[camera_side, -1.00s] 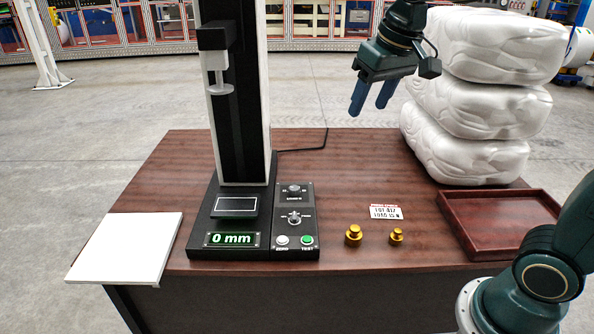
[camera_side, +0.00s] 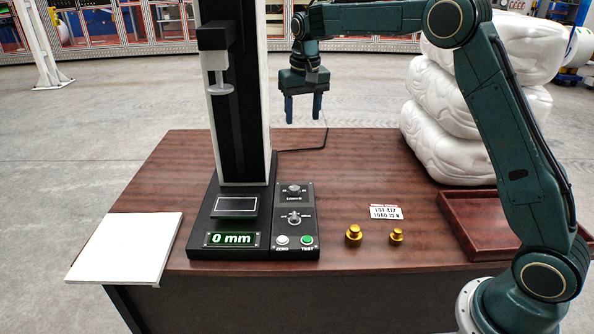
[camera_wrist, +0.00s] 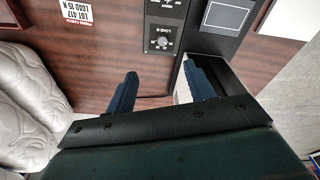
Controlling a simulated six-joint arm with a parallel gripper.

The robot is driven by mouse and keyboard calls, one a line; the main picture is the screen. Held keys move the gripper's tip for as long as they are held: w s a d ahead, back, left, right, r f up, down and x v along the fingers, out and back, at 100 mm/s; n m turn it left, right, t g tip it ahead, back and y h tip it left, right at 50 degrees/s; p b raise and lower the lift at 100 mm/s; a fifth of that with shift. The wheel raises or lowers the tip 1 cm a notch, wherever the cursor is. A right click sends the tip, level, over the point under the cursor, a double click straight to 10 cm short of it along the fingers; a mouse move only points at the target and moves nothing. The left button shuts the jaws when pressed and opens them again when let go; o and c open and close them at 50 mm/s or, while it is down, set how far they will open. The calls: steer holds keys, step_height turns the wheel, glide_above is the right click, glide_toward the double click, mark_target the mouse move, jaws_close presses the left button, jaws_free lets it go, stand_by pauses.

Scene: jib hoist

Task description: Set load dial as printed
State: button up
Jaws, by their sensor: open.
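The load dial (camera_side: 294,189) is a dark knob labelled "LOAD N" at the top of the control panel, right of the test stand's column. In the wrist view the dial (camera_wrist: 163,42) lies beyond my fingertips. A printed card (camera_side: 385,212) lies on the table right of the panel; in the wrist view the card (camera_wrist: 77,11) reads "LOT 417, LOAD 15 N". My gripper (camera_side: 303,121) is open and empty, pointing down high above the table's back part, behind and above the dial. The dial's setting is too small to read.
The test stand (camera_side: 236,130) has a display (camera_side: 231,240) reading "0 mm". Below the dial are another knob (camera_side: 294,217) and ZERO and TEST buttons. Two brass weights (camera_side: 353,233) stand right. A brown tray (camera_side: 478,232), white wrapped bundles (camera_side: 440,150) and a white board (camera_side: 125,247) flank them.

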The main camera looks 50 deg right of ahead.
steer(key=m+g, duration=0.1)
steer(key=m, duration=0.1)
glide_above(294, 188)
step_height(294, 188, down, 12)
steer(key=shift+w+a+f+g, duration=0.15)
steer(key=shift+f, duration=0.25)
steer(key=shift+w+a+f+g, duration=0.1)
steer(key=shift+w+f+g, duration=0.05)
steer(key=shift+f, duration=0.2)
steer(key=shift+f, duration=0.15)
steer(key=f, duration=1.3)
steer(key=shift+s+d+f, duration=0.2)
steer(key=shift+s+d, duration=0.05)
steer(key=c, duration=1)
